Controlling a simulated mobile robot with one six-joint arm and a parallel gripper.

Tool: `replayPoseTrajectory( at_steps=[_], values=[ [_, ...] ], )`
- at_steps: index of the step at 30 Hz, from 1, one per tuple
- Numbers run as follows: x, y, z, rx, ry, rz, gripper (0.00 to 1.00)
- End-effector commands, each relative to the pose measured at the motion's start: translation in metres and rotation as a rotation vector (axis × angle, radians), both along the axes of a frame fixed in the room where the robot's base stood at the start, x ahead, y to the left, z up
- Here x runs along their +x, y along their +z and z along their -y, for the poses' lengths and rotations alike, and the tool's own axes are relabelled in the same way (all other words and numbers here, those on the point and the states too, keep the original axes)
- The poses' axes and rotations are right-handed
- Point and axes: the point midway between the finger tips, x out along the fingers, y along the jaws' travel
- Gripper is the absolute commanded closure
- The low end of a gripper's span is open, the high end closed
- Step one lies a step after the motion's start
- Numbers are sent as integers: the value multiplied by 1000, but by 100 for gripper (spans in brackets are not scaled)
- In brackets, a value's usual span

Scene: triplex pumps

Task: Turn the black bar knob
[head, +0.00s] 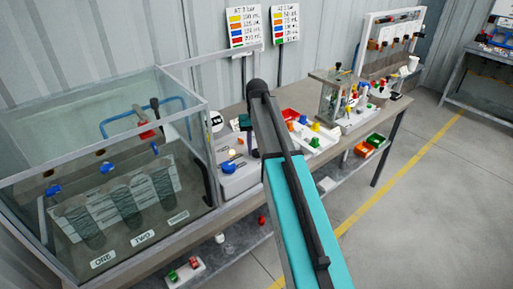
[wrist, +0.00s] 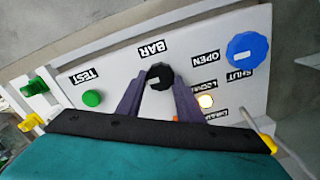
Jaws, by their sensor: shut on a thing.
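The black bar knob (wrist: 159,76) shows in the wrist view, on a white panel (wrist: 120,72) beside the label BAR, which appears upside down. A light pointer line crosses the knob's face. My gripper (wrist: 158,84) has its two purple fingers on either side of the knob and is shut on it. The fingers cover the knob's sides.
On the panel are a blue knob (wrist: 248,55) marked OPEN and SHUT, a green TEST button (wrist: 92,98) and a glowing lamp (wrist: 206,101) close to the right finger. A glass tank (head: 85,150) stands left of the box; trays with coloured parts (head: 312,133) lie to the right.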

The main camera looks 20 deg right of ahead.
Motion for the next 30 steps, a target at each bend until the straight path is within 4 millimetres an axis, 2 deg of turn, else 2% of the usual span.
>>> replayPoseTrajectory(
  at_steps=[9,24,25,27,30],
  values=[
    [-1,0,0,0,-137,-1,89],
    [-1,0,1,0,-159,-1,89],
    [-1,0,1,0,-159,-1,62],
    [-1,0,1,0,-158,-1,50],
    [0,0,1,0,-158,-1,48]
  ],
)
